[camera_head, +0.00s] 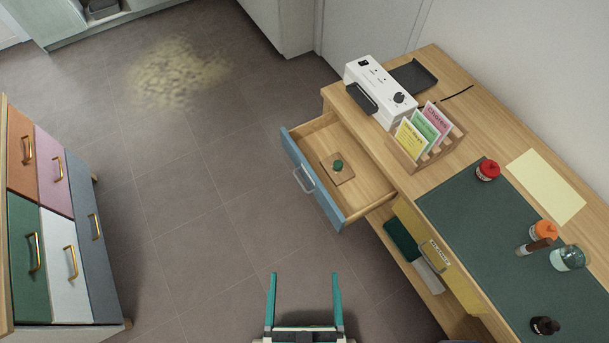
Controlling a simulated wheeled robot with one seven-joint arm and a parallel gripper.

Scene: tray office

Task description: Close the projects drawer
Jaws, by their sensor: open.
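A drawer with a blue front (312,180) stands pulled out from the desk, its grey handle facing left. It is the only open drawer I see; no name on it can be read from here. Inside it, a small green object (338,165) sits on a flat brown square (343,174). A yellow-fronted drawer (437,255) beside it has a grey handle and a label too small to read; it looks shut. My gripper (304,276) is open and empty at the bottom centre, below the blue front in the picture and apart from it.
The desk top (438,80) holds a white device (381,90), a card rack (420,150), a green mat (460,215) and several small bottles. A cabinet with coloured drawers (55,225) stands at left.

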